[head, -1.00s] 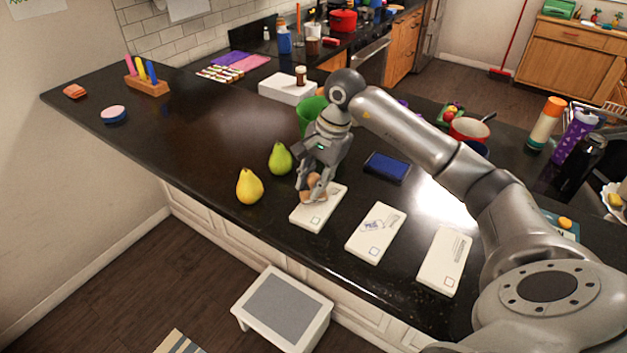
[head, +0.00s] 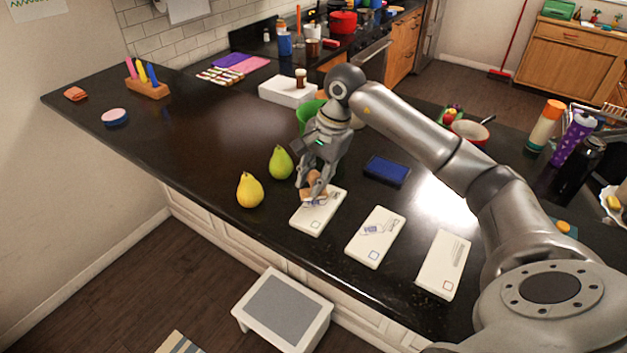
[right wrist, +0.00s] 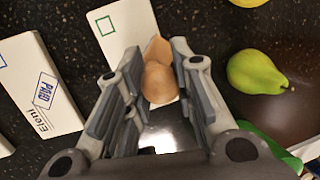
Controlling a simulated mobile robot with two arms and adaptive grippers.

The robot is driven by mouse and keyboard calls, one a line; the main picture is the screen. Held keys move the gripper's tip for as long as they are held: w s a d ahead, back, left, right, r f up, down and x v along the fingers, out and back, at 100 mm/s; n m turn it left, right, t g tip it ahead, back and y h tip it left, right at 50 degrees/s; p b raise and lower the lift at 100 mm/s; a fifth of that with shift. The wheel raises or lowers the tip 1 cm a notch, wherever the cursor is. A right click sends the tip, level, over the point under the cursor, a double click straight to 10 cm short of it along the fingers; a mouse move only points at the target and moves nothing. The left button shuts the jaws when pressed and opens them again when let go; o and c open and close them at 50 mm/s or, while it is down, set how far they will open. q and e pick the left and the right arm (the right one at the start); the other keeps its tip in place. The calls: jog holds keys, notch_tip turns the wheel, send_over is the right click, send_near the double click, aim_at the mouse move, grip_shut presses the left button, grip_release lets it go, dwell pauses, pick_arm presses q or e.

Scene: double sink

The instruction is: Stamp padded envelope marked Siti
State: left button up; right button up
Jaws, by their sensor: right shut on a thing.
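My right gripper (head: 313,190) is shut on a wooden-handled stamp (right wrist: 157,80), over the leftmost of three pale envelopes (head: 316,220). In the right wrist view this envelope (right wrist: 110,28) shows a green square; its name is hidden. A small bluish mark seems to show beside the stamp in the head view. I cannot tell whether the stamp touches the envelope. The middle envelope (head: 367,248) bears a blue PAID mark and reads "Eleni" in the right wrist view (right wrist: 50,110). The right envelope (head: 437,275) shows no blue mark. The blue ink pad (head: 387,168) lies behind them. My left gripper is not in view.
A yellow pear (head: 249,190) and a green pear (head: 280,162) stand left of the gripper. A green cup (head: 309,112) is behind it, near a white box (head: 287,90). The counter's left part is mostly clear. A step stool (head: 283,307) is on the floor.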

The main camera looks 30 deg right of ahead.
jog(key=shift+w+a+p+v, duration=0.15)
jog(key=shift+p+v, duration=0.2)
jog(key=shift+v, duration=0.45)
jog(key=shift+w+a+p+v, duration=0.15)
jog(key=shift+p+v, duration=0.25)
jog(key=shift+v, duration=0.4)
jog(key=shift+a+p+v, duration=0.2)
jog(key=shift+p+v, duration=0.15)
jog(key=shift+v, duration=0.5)
